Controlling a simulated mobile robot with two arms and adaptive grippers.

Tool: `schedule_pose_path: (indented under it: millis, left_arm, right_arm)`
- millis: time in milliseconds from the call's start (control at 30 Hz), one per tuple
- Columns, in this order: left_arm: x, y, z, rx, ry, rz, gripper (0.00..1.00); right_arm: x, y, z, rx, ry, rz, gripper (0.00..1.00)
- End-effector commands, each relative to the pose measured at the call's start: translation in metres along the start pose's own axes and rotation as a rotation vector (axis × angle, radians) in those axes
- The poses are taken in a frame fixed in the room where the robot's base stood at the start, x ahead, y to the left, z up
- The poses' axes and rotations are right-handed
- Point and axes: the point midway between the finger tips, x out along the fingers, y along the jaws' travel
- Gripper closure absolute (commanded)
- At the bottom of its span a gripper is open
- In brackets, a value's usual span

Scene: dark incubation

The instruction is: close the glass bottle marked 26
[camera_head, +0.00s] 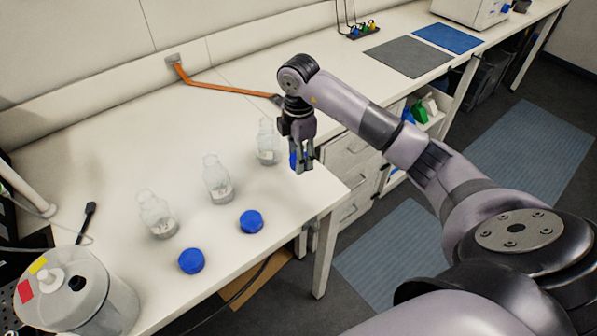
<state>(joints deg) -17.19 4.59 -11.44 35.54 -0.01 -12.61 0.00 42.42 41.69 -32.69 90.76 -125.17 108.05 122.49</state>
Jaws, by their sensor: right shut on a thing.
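Three clear glass bottles stand open in a slanting row on the white bench: a left one (157,214), a middle one (217,179) and a right one (266,141). Their marks are too small to read, so I cannot tell which is 26. A blue cap (191,261) lies in front of the left bottle and another blue cap (251,221) in front of the middle one. My right gripper (302,163) points down just right of the right bottle, shut on a third blue cap (294,160), mostly hidden by the fingers. My left gripper is out of view.
A large round container (105,295) with red and yellow labels stands at the near left. An orange arm-like strip (225,88) lies along the back. The bench's front edge runs close to the caps. Grey and blue mats (408,56) lie farther right.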

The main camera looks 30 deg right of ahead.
Motion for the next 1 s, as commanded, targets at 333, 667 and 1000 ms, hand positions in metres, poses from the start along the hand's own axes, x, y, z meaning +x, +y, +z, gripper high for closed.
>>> schedule_pose_path:
  millis: [333,667,1000]
  left_arm:
    - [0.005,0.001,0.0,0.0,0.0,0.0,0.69]
    - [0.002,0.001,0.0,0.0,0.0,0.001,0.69]
    - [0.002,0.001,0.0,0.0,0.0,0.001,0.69]
  right_arm:
    - [-0.099,0.001,0.001,0.001,-0.003,0.006,0.71]
    - [-0.128,0.0,0.0,0.0,0.0,0.0,0.71]
    - [-0.129,0.0,0.0,0.0,0.001,-0.001,0.71]
